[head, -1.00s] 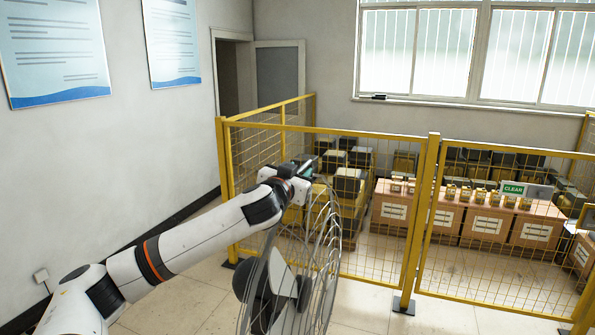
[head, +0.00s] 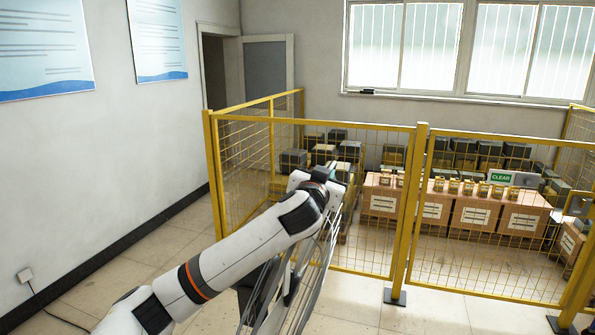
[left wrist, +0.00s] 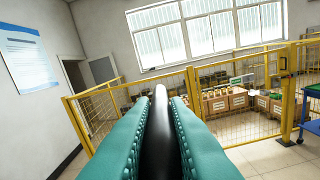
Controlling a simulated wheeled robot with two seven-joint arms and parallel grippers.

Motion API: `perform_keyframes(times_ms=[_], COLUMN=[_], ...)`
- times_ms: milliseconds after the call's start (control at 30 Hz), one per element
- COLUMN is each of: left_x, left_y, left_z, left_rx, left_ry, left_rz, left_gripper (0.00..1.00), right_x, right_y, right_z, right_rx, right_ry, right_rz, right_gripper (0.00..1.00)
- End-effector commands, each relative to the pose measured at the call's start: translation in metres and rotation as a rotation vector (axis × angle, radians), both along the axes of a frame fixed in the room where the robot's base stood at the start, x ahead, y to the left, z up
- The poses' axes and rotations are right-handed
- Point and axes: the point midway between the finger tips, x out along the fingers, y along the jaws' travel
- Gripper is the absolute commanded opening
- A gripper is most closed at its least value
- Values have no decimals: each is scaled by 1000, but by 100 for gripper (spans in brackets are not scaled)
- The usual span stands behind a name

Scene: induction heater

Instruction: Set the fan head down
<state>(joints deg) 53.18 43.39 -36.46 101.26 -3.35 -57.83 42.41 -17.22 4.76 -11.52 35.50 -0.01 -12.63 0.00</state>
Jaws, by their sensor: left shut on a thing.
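The fan head (head: 298,283) is a round wire cage with a dark hub, held up in the air at the lower middle of the head view. Its cage is seen nearly edge-on and is partly hidden by my left arm. My left gripper (head: 338,183) is shut on the fan head near the top of the cage. In the left wrist view, a dark rounded bar of the fan head (left wrist: 160,130) lies between the green finger pads of my left gripper (left wrist: 160,115). My right gripper is not in view.
A yellow mesh fence (head: 350,190) stands in front, with cardboard boxes (head: 478,212) and dark units behind it. A blue cart (left wrist: 311,122) shows at the right of the left wrist view. The tiled floor (head: 345,305) before the fence is clear.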

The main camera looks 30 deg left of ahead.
Motion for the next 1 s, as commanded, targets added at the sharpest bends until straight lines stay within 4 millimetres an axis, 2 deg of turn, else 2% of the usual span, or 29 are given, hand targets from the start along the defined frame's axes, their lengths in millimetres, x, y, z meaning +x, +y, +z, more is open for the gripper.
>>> perform_keyframes(times_ms=[33,200,533,567,700,1000], left_x=[3,7,7,7,7,6], left_y=[-13,-30,-31,-31,-31,-31], left_z=[-12,-19,-18,-18,-18,-19], left_rx=[13,73,84,84,84,84], left_ry=[7,18,19,19,18,18], left_rz=[-5,0,3,4,3,3], left_gripper=[0,0,0,16,36,36], right_x=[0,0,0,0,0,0], right_y=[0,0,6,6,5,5], right_z=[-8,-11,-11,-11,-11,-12], right_rx=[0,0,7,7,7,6], right_ry=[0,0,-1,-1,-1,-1], right_rz=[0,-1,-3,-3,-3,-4], right_gripper=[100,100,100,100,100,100])
